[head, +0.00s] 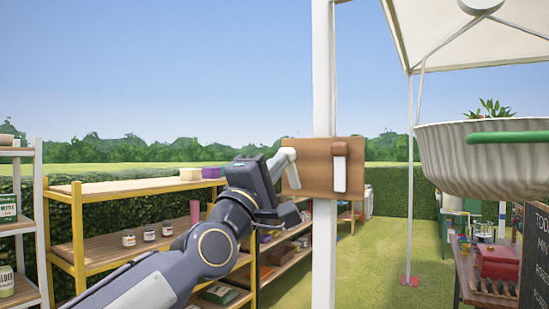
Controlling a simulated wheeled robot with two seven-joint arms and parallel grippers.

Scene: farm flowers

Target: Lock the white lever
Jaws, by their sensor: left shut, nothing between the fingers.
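A brown wooden board (316,184) is fixed to a white post. My right gripper is not in view.
The white post (324,80) stands behind the board. Yellow shelving (135,187) with jars is behind my left arm. A grey hanging basket (480,160) is at the right, above a table with a red box (497,262). Grass lies open between.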

